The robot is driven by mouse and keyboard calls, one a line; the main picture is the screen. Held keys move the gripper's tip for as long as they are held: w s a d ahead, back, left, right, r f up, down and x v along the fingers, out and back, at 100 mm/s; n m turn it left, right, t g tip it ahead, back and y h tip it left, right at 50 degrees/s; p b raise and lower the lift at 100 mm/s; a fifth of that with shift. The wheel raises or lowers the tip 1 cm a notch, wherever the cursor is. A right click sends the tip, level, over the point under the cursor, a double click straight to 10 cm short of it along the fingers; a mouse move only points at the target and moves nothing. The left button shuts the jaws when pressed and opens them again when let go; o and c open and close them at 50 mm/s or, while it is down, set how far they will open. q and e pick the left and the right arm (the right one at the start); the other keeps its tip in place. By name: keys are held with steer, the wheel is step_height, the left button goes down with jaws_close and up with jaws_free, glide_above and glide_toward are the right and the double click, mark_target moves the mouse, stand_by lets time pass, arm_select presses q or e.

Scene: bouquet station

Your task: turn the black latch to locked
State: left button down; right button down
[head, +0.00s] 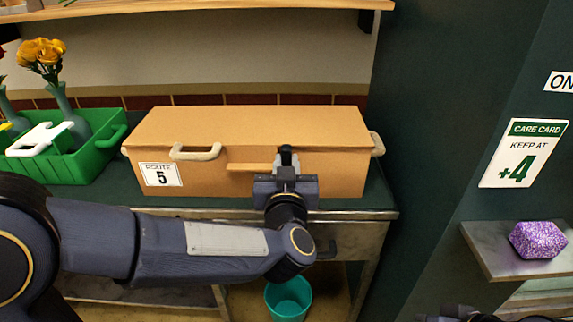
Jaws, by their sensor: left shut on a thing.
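A long tan box (220,125) with a "Route 5" label (161,174) sits on the dark green counter with its lid down. A small dark upright piece, which looks like the black latch (286,150), shows on the box's front, right of centre. My left gripper (286,168) is at the box front and shut on this latch. The gripper hides the latch's lower part and mount, so I cannot tell if it is locked. A tan wooden bar (248,167) lies just left of the gripper. Dark parts of my right arm show at the bottom right edge; its jaws are unclear.
A green crate (72,166) with a white-handled item (40,139) and vases of flowers (42,55) stands left of the box. A teal bucket (289,298) is below the counter. A purple faceted object (537,240) lies on the right shelf under a care card (524,153).

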arm_select(q)
steer(key=shift+f, duration=0.1)
steer(key=n+b, duration=0.2)
steer(key=n, duration=0.1)
steer(key=shift+a+f, duration=0.1)
steer(key=shift+a, duration=0.1)
steer(key=shift+a+n+b, duration=0.15)
steer(key=shift+n+b, duration=0.85)
steer(key=shift+n, duration=0.8)
steer(key=c, duration=1.3)
jaws_free()
